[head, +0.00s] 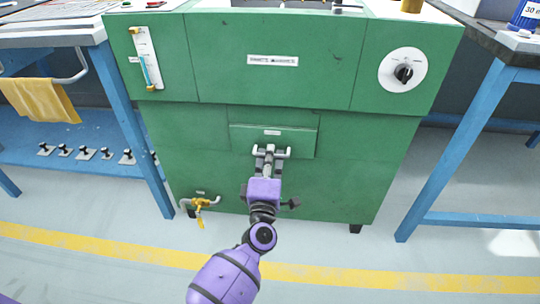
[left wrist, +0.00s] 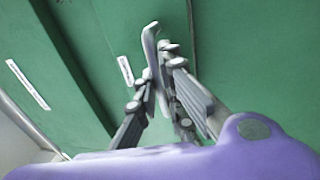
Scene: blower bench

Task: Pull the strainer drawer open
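The strainer drawer (head: 301,142) is a green front with a small white label, low in the middle of the green cabinet. A pale bar handle (head: 285,153) stands out from it. My left gripper (head: 268,152) reaches up to the handle's middle. In the left wrist view its fingers (left wrist: 160,72) lie on both sides of the handle bar (left wrist: 150,38) and look closed on it. The drawer label (left wrist: 125,70) shows beside the fingers. I cannot tell surely whether the drawer stands out from the cabinet. My right gripper is not in view.
The green cabinet (head: 180,130) has a round dial (head: 404,72) and a gauge (head: 148,60). A yellow valve (head: 201,203) sits low at left. Blue benches flank it; a yellow cloth (head: 38,100) hangs at left. Floor in front is clear, with a yellow stripe (head: 350,277).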

